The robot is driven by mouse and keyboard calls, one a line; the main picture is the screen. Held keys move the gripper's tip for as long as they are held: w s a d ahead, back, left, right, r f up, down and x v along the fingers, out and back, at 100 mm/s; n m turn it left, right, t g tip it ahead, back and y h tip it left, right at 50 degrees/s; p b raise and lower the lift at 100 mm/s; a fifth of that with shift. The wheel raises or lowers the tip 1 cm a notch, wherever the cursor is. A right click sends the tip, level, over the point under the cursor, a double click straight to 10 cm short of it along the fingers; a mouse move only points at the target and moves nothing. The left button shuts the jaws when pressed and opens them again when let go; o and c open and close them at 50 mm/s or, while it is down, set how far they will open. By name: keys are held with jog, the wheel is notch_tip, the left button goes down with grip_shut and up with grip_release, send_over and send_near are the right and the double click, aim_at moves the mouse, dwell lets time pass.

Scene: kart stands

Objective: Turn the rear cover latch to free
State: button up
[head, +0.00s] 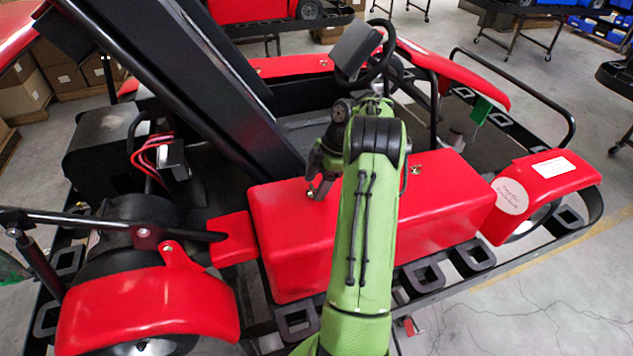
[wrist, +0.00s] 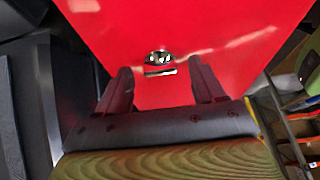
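A red box-shaped cover (head: 285,245) lies along the near side of the kart. In the wrist view, a small shiny metal latch (wrist: 160,58) with a flat bar across it sits on the red surface (wrist: 225,25). My gripper (head: 318,190) is above the left part of the cover in the head view and mostly hides that spot. In the wrist view my gripper (wrist: 160,70) is open, with one finger on each side of the latch. I cannot tell whether the fingers touch it. A second small metal latch (head: 416,170) shows farther right on the cover.
A slanted black beam (head: 205,85) rises just left of my arm. The steering wheel (head: 378,55) stands beyond it. Red fenders are at left (head: 145,308) and right (head: 545,185). Open floor (head: 540,310) lies at the lower right.

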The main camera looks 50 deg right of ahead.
jog(key=v, duration=1.5)
jog(key=shift+d+r+p, duration=0.15)
jog(key=shift+r+p, duration=0.15)
jog(key=shift+s, duration=0.1)
